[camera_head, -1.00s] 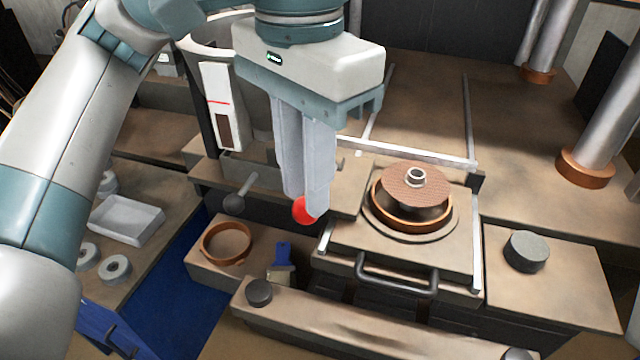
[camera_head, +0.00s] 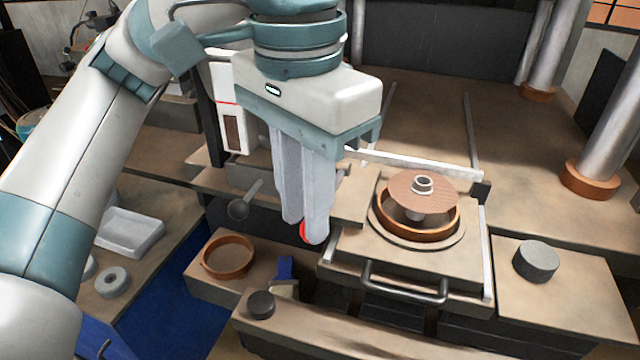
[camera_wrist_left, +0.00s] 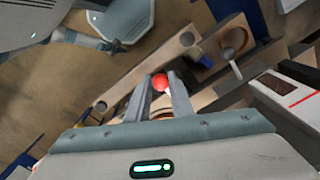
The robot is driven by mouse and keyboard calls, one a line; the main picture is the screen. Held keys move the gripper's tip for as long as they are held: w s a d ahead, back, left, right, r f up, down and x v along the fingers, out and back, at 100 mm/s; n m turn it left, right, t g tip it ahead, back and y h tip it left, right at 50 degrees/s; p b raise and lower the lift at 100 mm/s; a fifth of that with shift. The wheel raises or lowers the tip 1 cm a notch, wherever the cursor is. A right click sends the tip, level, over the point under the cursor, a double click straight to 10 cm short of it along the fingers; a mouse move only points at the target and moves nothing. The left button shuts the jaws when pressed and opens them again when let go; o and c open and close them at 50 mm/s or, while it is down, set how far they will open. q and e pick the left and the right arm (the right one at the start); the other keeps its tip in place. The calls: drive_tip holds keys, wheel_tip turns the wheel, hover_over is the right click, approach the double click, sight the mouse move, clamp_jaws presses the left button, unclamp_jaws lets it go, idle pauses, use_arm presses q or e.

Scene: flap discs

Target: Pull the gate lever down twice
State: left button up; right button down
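The gate lever ends in a red ball knob (camera_head: 304,230), low in the middle of the head view and mostly hidden behind my left fingers. My left gripper (camera_head: 304,232) points down at it. In the left wrist view the red knob (camera_wrist_left: 160,82) sits between the two fingertips and fills the gap, so the gripper looks shut on it. The lever's shaft is hidden. What looks like part of my other arm shows small at the upper left of the wrist view; its finger state cannot be made out.
A flap disc (camera_head: 423,190) rests over an orange ring on the fixture right of the knob. A dark handle (camera_head: 405,290) is in front of it. A second lever with a grey ball (camera_head: 238,209) stands to the left. An orange ring (camera_head: 228,257) and blue-handled brush (camera_head: 285,270) lie below.

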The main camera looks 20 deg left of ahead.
use_arm(q)
drive_tip(key=shift+d+f, duration=0.1)
drive_tip(key=shift+f, duration=0.3)
drive_tip(key=shift+r+p, duration=0.65)
drive_tip(key=shift+r, duration=0.2)
drive_tip(key=r+p, duration=0.1)
drive_tip(key=w+r+p, duration=0.1)
drive_tip(key=shift+d+r, duration=0.2)
drive_tip(key=shift+r, duration=0.1)
drive_tip(key=shift+w+a+r, duration=0.1)
drive_tip(key=shift+w+r, duration=0.15)
drive_tip(key=shift+r, duration=0.1)
drive_tip(key=shift+f, duration=0.1)
